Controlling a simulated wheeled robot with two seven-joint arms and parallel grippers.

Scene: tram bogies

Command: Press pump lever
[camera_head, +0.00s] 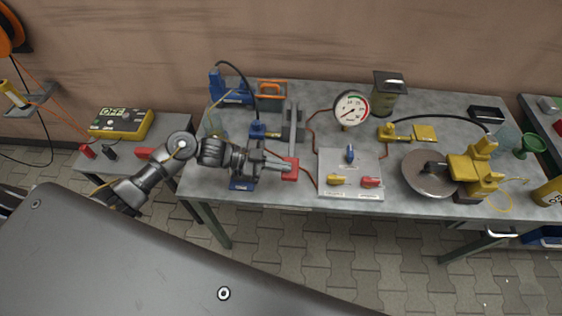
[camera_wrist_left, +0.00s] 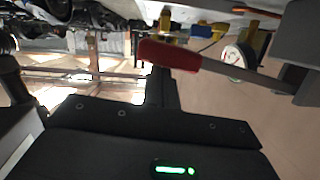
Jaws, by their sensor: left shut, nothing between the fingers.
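The pump lever is a grey bar (camera_head: 294,132) with a red handle (camera_head: 290,173) at its near end, running back to a dark grey pump block on the bench. My left gripper (camera_head: 284,166) comes in from the left and is shut and empty, with its tips at the red handle. In the left wrist view the red handle (camera_wrist_left: 168,55) lies just beyond the tips of the dark shut fingers (camera_wrist_left: 162,85). I cannot tell whether they touch. My right gripper is not in view.
A round gauge (camera_head: 351,109) stands behind a panel (camera_head: 350,190) with blue, yellow and red valve handles. A blue tool (camera_head: 228,92) and an orange-handled item (camera_head: 271,90) stand behind. A yellow machine (camera_head: 472,172) with a disc is at right.

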